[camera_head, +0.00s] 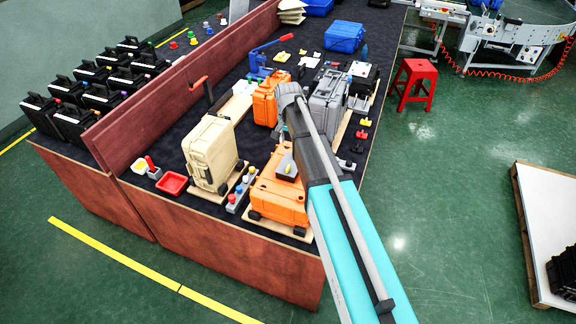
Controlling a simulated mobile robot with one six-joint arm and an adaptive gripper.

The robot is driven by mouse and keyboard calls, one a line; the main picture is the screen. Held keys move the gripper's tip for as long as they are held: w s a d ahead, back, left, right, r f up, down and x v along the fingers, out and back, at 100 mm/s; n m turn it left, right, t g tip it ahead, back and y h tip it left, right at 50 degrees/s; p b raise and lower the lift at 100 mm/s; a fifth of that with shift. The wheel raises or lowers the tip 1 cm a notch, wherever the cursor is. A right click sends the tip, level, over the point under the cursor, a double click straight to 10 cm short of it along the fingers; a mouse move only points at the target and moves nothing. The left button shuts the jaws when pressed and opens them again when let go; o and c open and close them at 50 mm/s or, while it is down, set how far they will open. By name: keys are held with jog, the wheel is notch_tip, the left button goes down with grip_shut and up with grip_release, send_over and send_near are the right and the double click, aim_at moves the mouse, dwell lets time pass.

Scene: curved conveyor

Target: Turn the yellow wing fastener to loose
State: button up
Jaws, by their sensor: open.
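I cannot make out for sure which thing is the yellow wing fastener. A small grey and black piece with a yellow spot (287,165) shows on or above the near orange case (277,195), left of my arm. Small yellow parts (309,61) also lie farther back on the dark table, too small to tell their shape. My arm reaches in from the lower right over the table, up to a grey joint beside the grey case (328,100). My gripper cannot be made out; it seems hidden behind the arm.
A beige case (211,154), a red tray (172,183) and a second orange case (265,103) stand on the table (270,225). A wooden partition (150,105) runs along its left. A red stool (412,83) stands on open green floor at right.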

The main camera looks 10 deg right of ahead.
aim_at(288, 167)
jog(key=shift+f, duration=0.15)
notch_tip(288, 167, down, 14)
jog(key=b, duration=1.3)
jog(key=shift+r+b, duration=0.25)
jog(key=shift+b, duration=0.15)
grip_shut()
dwell(0.3)
